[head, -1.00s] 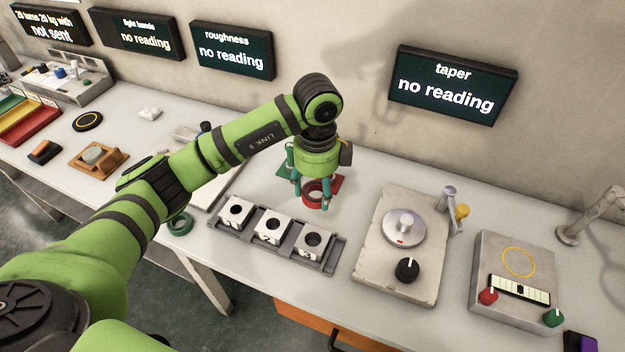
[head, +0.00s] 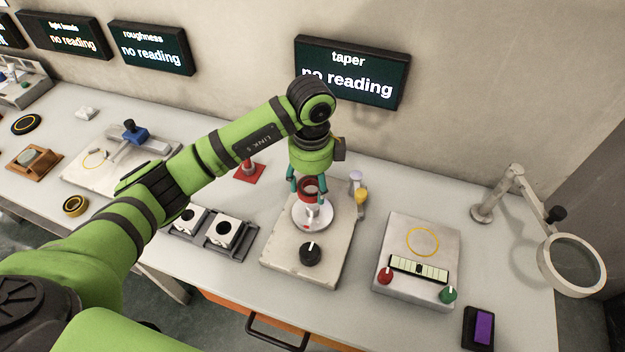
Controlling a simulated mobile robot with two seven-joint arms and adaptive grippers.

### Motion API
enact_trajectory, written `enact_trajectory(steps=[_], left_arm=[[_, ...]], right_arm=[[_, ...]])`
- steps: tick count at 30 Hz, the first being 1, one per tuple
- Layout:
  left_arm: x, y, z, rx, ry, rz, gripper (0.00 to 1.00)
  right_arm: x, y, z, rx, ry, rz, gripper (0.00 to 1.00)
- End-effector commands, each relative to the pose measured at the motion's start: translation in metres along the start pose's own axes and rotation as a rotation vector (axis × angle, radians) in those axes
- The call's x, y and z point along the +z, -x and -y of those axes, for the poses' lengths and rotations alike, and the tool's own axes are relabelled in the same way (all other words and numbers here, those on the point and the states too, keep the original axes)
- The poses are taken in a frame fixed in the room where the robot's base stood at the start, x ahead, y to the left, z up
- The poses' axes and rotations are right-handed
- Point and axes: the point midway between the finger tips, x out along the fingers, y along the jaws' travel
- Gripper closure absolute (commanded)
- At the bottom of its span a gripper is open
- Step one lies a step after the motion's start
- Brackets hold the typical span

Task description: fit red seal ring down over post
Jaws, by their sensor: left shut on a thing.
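My left gripper (head: 309,190) is shut on the red seal ring (head: 314,183) and holds it upright-axis over the round silver plate (head: 311,216) of a pale instrument (head: 290,256). A short silver post (head: 315,212) rises from that plate. The ring appears just above or at the top of this post; I cannot tell whether they touch. Farther left, a red square base (head: 250,177) carries a small upright piece. My right gripper is not in view.
A black knob (head: 311,253) is on the instrument's front. White bored blocks (head: 225,231) sit in a grey rack to the left. A box with red and green knobs (head: 418,240) and a magnifier (head: 573,262) are to the right.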

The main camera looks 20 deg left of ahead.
Motion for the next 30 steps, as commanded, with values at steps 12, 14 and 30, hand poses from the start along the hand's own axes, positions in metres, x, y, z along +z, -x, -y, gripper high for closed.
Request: enact_trajectory(steps=[12, 14, 30], left_arm=[[-0.001, -0.035, 0.000, 0.000, -0.001, -0.001, 0.75], [-0.001, -0.038, 0.000, 0.000, -0.001, -0.001, 0.75], [0.000, -0.046, 0.000, 0.000, -0.001, -0.001, 0.75]], right_arm=[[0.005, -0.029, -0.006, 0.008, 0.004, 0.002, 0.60], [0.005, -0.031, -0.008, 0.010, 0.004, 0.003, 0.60], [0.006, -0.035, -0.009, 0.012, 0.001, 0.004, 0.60]])
